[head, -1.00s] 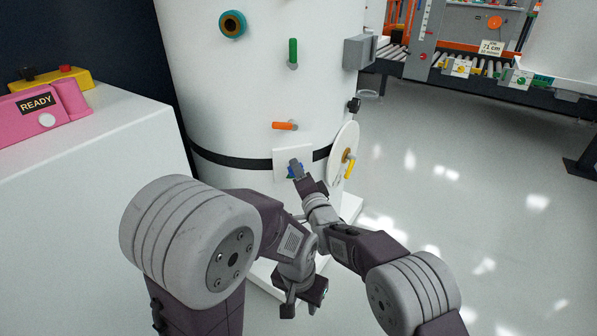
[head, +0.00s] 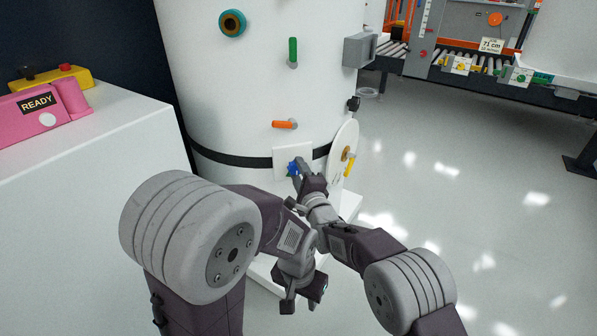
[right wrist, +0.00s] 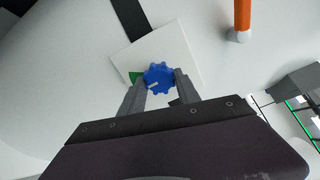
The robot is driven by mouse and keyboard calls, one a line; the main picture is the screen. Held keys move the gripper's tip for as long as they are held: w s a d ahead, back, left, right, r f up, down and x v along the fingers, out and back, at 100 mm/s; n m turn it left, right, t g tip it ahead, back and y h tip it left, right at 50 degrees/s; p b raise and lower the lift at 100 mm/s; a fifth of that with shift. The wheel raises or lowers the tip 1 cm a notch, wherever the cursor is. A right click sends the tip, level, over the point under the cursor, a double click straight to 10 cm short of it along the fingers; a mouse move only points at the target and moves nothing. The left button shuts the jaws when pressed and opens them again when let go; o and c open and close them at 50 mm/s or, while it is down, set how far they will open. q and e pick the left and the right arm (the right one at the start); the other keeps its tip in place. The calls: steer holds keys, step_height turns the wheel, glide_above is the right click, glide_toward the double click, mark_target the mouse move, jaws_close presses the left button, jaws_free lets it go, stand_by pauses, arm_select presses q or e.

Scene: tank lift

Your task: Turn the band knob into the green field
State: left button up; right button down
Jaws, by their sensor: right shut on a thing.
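The blue band knob (head: 292,170) sits on a square white plate (head: 281,160) on the tank's black band (head: 224,159). In the right wrist view the knob (right wrist: 160,77) has a lobed rim and a white pointer mark turned to the lower left. A green field (right wrist: 135,77) shows on the plate just left of the knob, partly hidden by knob and finger. My right gripper (right wrist: 160,84) is shut on the knob, one finger on each side. My left gripper (head: 301,305) hangs low in front of the tank, fingers apart, holding nothing.
The white tank (head: 240,90) carries an orange handle (head: 285,124), a green handle (head: 293,52) and a round disc with a yellow handle (head: 349,166). A white counter (head: 80,160) stands at left. The floor at right is clear.

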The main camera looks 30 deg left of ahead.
stand_by(0.4)
steer(key=c, duration=0.9)
jaws_free()
steer(key=b+v, duration=0.2)
steer(key=v, duration=0.7)
